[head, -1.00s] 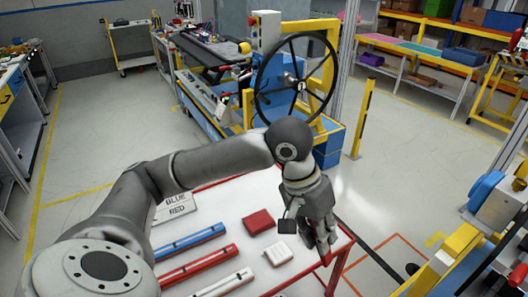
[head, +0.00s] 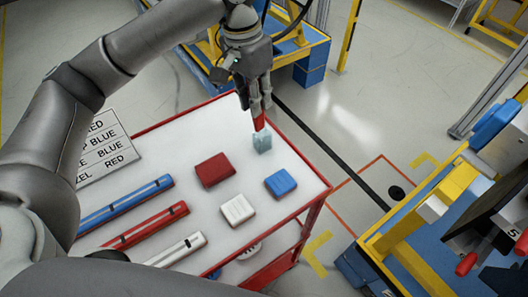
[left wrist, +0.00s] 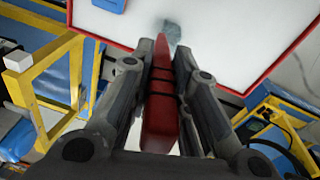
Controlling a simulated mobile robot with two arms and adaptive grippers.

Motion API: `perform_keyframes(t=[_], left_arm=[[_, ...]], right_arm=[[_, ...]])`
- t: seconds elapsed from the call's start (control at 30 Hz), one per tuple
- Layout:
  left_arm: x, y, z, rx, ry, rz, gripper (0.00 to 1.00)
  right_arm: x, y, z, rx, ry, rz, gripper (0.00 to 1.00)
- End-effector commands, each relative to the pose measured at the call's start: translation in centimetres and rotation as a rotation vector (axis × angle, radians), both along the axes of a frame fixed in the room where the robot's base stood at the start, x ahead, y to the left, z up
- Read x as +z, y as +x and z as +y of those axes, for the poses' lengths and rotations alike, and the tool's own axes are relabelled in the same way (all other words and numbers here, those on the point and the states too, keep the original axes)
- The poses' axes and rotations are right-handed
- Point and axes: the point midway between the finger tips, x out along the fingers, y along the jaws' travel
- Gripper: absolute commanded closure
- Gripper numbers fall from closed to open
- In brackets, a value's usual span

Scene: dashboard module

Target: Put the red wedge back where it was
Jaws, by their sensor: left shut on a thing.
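The red wedge (head: 259,122) is held tip down by my left gripper (head: 257,106) over the far right part of the white table (head: 190,140). In the left wrist view the wedge (left wrist: 160,125) lies lengthwise between the two fingers (left wrist: 162,90), which are shut on it. A small pale teal block (head: 262,142) is on the table right below the wedge tip; it also shows in the left wrist view (left wrist: 172,33). I cannot tell whether tip and block touch. My right gripper is not in view.
Red (head: 215,170), white (head: 237,209) and blue (head: 281,183) blocks lie nearby on the table. Blue (head: 125,204), red (head: 145,226) and white (head: 176,250) bars lie at the left, near a lettered sign (head: 106,150). A yellow-framed station (head: 440,195) stands at the right.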

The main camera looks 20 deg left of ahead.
Motion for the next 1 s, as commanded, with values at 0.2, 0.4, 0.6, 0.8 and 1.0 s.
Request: perform_keyframes(t=[0.2,0.4,0.6,0.8,1.0], left_arm=[[0.0,2.2,-0.8,-0.148,0.078,-0.018,1.00],[-2.5,2.3,-0.7,-0.173,0.090,-0.015,1.00],[-5.5,2.4,-0.7,-0.171,0.089,-0.019,1.00],[-7.2,2.3,-0.8,-0.171,0.087,-0.018,1.00],[-9.6,2.3,-0.8,-0.171,0.088,-0.018,1.00]], right_arm=[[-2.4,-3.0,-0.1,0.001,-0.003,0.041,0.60],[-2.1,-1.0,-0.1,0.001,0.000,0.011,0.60],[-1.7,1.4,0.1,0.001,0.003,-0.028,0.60],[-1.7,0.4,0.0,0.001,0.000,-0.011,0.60],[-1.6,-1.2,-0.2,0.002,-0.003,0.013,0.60]])
